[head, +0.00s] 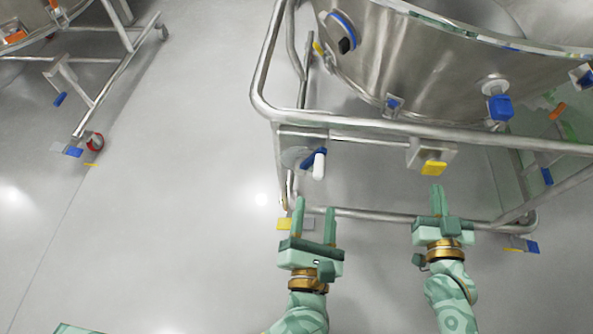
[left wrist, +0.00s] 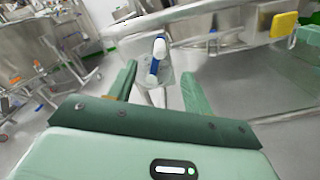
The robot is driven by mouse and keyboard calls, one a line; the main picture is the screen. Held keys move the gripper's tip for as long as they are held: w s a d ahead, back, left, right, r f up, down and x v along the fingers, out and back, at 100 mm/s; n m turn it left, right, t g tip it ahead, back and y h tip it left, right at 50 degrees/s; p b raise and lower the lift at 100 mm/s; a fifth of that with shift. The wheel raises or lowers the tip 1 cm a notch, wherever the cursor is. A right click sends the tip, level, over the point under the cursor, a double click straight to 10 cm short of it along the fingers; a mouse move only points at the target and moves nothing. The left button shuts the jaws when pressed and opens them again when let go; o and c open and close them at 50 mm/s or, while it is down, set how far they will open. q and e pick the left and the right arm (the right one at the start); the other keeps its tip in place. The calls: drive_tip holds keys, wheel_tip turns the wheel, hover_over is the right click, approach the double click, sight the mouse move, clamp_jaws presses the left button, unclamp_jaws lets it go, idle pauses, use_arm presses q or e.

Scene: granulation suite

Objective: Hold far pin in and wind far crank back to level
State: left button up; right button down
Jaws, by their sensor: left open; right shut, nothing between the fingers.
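A crank with a blue arm and white knob (head: 319,164) sits on a round grey disc at the left front corner of the steel frame. In the left wrist view the crank (left wrist: 157,55) lies beyond and between the fingertips, apart from them. A yellow knob (head: 433,168), which looks like the pin, sticks out of a metal block under the frame's upper rail. My left gripper (head: 315,206) is open and empty, just short of and below the crank. My right gripper (head: 437,188) is shut and empty, just below the yellow knob; I cannot tell whether it touches it.
The steel frame (head: 350,128) carries a large steel bowl (head: 440,60) with blue and white fittings. Its lower rail (head: 375,215) crosses near my grippers. Another wheeled frame (head: 110,80) stands at the upper left. The floor (head: 170,180) left of my arms is clear.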

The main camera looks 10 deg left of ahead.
sight(319, 179)
use_arm(q)
drive_tip(key=w, duration=1)
drive_tip(key=shift+w, duration=0.15)
idle(1.4)
drive_tip(key=shift+c, duration=0.3)
use_arm(e)
drive_tip(key=shift+w, duration=2.15)
use_arm(q)
clamp_jaws()
